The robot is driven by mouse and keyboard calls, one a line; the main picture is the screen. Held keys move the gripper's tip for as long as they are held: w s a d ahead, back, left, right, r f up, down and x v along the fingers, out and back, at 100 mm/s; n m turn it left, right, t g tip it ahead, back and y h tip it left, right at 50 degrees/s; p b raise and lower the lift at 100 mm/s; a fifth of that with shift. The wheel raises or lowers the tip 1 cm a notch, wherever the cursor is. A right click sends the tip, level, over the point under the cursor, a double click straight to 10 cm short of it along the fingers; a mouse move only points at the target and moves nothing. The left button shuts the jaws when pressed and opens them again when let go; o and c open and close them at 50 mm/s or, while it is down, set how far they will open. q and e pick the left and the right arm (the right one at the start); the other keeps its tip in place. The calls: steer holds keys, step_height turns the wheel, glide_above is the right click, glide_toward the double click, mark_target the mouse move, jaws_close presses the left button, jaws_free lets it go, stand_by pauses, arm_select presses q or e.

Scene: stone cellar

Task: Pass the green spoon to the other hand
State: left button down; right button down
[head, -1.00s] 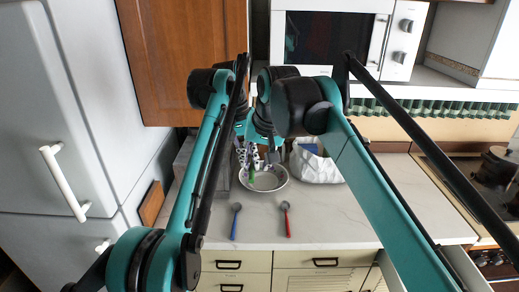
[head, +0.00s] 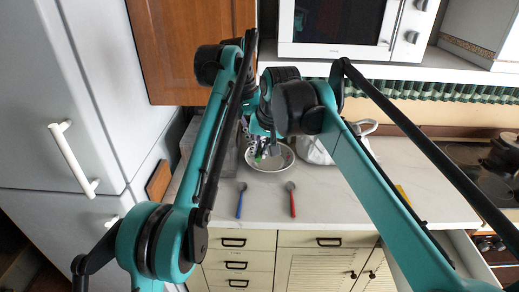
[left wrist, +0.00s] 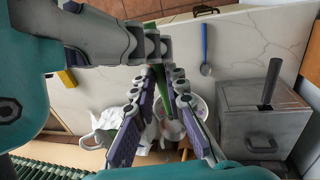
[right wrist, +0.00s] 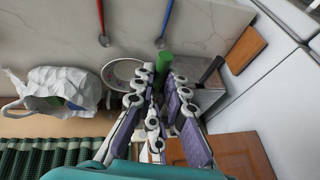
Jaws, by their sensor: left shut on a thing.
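The green spoon (head: 258,158) is held up above the bowl, mostly hidden by the grippers. My left gripper (left wrist: 160,72) is shut on the green spoon (left wrist: 161,84), which runs between its fingers. My right gripper (right wrist: 160,74) is at the same spoon, and the spoon's green end (right wrist: 163,62) shows at its fingertips. In the left wrist view the right gripper (left wrist: 155,48) reaches in from the left, close against my left fingertips. Whether its fingers touch the spoon is not clear.
A patterned bowl (head: 283,163) stands below the grippers. A white bag (right wrist: 62,88) is beside it. A blue spoon (head: 240,200) and a red spoon (head: 292,200) lie on the pale counter (head: 335,205). A grey box with a dark handle (left wrist: 262,122) stands near the bowl.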

arm_select(q)
steer(key=c, duration=1.5)
jaws_free()
steer(key=shift+o, duration=0.2)
steer(key=s+a+r+m+t, duration=0.1)
steer(key=s+a+t, duration=0.35)
steer(key=a, duration=0.35)
steer(key=s+a+f+t+y, duration=0.1)
steer(key=s+a+f, duration=0.2)
steer(key=s+f, duration=0.8)
steer(key=s+a+f+n+t+y, duration=0.1)
steer(key=s+a+f, duration=0.2)
steer(key=s+f, duration=0.8)
steer(key=shift+s+a+t, duration=0.3)
steer(key=shift+s+t, duration=0.05)
steer(key=shift+s, duration=0.3)
